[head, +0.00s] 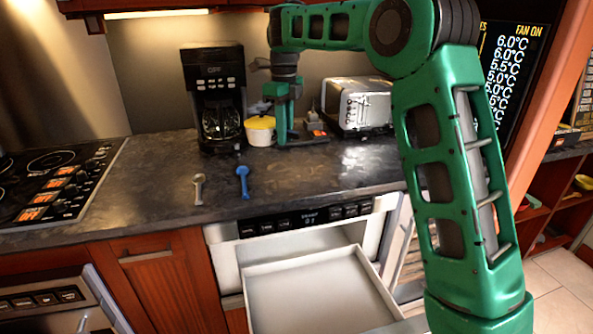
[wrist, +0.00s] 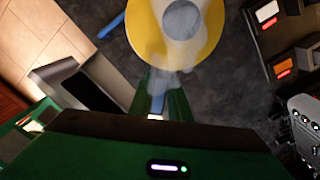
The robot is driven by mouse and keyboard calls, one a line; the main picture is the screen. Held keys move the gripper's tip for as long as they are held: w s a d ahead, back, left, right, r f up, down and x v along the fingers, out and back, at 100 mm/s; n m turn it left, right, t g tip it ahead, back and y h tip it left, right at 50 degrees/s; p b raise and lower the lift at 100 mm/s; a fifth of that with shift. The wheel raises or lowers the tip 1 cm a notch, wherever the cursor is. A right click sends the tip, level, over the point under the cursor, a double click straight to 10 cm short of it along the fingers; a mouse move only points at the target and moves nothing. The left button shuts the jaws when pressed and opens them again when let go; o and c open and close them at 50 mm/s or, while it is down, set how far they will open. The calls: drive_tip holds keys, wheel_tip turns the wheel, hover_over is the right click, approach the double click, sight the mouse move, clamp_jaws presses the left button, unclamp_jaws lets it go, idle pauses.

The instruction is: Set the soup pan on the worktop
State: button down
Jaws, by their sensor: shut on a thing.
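The soup pan (head: 260,133) is white with a yellow top and is at the back of the dark worktop (head: 140,190), right of the coffee maker. In the wrist view the pan (wrist: 208,45) shows a yellow top, a grey round middle and steam. My gripper (head: 270,103) is at the pan's right side in the head view. In the wrist view my gripper (wrist: 160,95) is shut at the pan's near edge, where the gripped part is hidden. The pan looks upright. I cannot tell whether its base touches the worktop.
A coffee maker (head: 213,90) stands left of the pan and a toaster (head: 358,103) to the right. A grey spoon (head: 199,188) and a blue spoon (head: 242,180) lie in front. An open, empty microwave drawer (head: 315,290) juts out below. The worktop's front left is clear.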

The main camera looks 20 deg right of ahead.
drive_tip(key=d+f, duration=0.2)
drive_tip(key=d, duration=0.1)
drive_tip(key=s+d+f, duration=0.1)
drive_tip(key=d+f, duration=0.1)
drive_tip(key=d, duration=0.2)
drive_tip(key=s+d+f, duration=0.1)
drive_tip(key=d+f, duration=0.1)
drive_tip(key=d, duration=0.1)
drive_tip(key=shift+d+f, duration=0.2)
drive_tip(key=shift+f, duration=2.25)
drive_tip(key=c, duration=1.6)
unclamp_jaws()
drive_tip(key=shift+c, duration=0.2)
